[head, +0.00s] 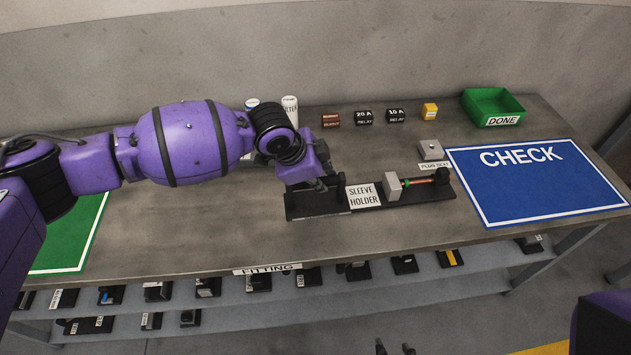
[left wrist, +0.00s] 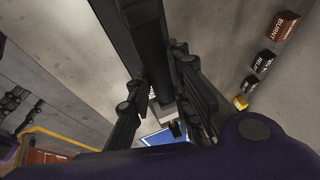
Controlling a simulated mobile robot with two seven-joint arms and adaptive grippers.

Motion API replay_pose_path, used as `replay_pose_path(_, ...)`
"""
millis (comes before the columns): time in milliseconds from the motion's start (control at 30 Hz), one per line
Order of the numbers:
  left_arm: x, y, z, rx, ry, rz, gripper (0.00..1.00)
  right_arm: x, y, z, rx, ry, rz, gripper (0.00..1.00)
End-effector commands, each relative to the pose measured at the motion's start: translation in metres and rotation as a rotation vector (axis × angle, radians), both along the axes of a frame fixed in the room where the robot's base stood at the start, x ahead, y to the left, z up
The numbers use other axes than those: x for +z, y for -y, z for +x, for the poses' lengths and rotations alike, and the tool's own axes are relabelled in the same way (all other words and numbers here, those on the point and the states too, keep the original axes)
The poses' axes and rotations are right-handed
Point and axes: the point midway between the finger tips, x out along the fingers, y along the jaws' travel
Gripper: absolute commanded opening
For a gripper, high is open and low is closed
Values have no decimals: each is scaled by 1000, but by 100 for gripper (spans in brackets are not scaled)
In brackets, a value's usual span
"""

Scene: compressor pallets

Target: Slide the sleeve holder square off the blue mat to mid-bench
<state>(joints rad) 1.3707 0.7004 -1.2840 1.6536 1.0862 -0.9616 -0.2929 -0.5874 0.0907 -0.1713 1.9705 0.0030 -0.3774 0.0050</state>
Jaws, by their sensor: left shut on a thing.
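The sleeve holder (head: 415,194) is a long black bar with a white label, a grey block and a black end piece with a thin reddish and green rod between them. It lies flat on the bench, left of the blue CHECK mat (head: 530,190), its right end close to the mat's left edge. My left gripper (head: 322,188) is shut on the holder's left end. In the left wrist view the dark bar (left wrist: 150,45) runs between my left fingers (left wrist: 163,100). My right gripper (head: 394,347) shows only dark fingertips, apart and empty, at the bottom edge.
A green DONE tray (head: 478,104), yellow block (head: 430,111), two relays (head: 364,117) (head: 396,115) and a red-brown block (head: 330,120) stand along the back. A grey plug seat (head: 432,150) is close behind the holder. A green mat (head: 75,240) lies left. Bench in front is clear.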

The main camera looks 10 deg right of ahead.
Motion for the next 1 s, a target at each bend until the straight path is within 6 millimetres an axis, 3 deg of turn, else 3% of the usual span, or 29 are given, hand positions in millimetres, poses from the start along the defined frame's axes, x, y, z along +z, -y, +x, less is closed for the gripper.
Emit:
replay_pose_path(167,1,-8,0,1,1,2,0,3,-1,3,-3,6,3,40)
replay_pose_path(1000,-3,-95,-1,3,-2,4,0,24,-1,19,-5,47,3,40)
